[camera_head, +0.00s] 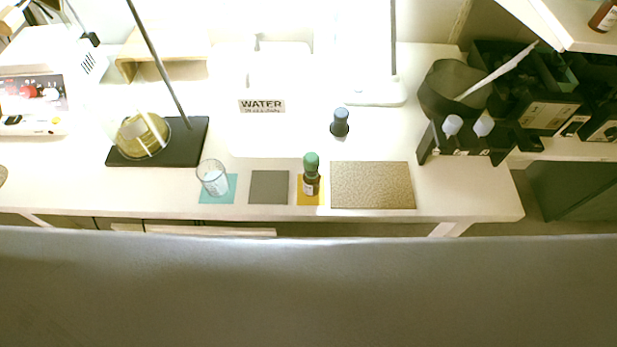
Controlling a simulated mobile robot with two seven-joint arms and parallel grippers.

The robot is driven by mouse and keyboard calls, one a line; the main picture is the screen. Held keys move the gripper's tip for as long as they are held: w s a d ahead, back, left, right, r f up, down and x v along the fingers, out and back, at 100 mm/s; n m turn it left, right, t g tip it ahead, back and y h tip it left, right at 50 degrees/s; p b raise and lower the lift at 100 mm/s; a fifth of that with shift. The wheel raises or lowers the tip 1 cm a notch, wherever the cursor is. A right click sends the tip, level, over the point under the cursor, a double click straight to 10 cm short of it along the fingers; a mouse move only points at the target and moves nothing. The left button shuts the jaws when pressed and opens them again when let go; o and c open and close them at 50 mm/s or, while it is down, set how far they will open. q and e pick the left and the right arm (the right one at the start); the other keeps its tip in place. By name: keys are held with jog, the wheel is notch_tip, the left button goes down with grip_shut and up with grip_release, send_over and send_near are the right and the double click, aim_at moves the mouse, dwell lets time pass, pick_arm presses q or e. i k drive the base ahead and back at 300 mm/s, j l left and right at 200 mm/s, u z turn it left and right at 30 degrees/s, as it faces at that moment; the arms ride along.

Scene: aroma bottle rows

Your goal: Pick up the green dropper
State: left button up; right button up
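A small brown bottle (311,185) with a pale label stands upright on a yellow square mat (302,201) near the front edge of the white table. The green dropper (311,162) is its top and sits on the bottle's neck. Neither of my grippers shows in the head view.
Left of the bottle are a grey square mat (269,187) and a glass beaker (212,177) on a teal mat (230,190). A brown textured board (373,185) lies to its right. A blue-capped bottle (340,122) stands behind. A black rack (478,143) stands at right.

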aim_at(311, 160)
jog(key=k+l+u, duration=0.1)
jog(key=k+u, duration=0.75)
jog(key=u, duration=0.2)
